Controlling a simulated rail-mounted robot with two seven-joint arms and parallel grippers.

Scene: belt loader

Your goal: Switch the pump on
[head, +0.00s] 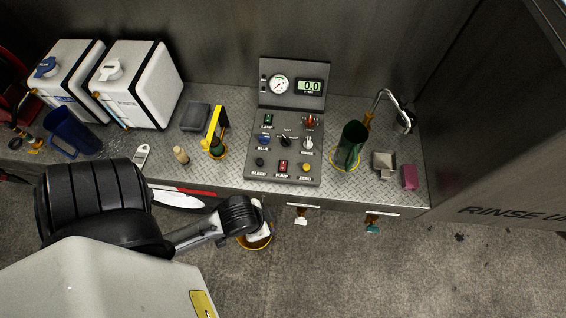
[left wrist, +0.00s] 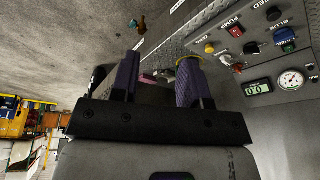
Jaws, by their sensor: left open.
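The control panel (head: 252,160) stands on the metal bench, with a gauge and a display reading 0.0. Its red switch (head: 283,166), labelled PUMP, is in the bottom row between the black BLEED knob (head: 260,162) and the yellow ZERO knob (head: 306,167). The switch's position is too small to read. In the left wrist view the red switch (left wrist: 236,31) shows at upper right, beyond and apart from my fingers. My right gripper is out of view.
A yellow-handled tool (head: 214,128) stands left of the panel; a green jug (head: 350,146) and tap (head: 385,100) stand right. White canisters (head: 138,85) and a blue jug (head: 70,132) are at left.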

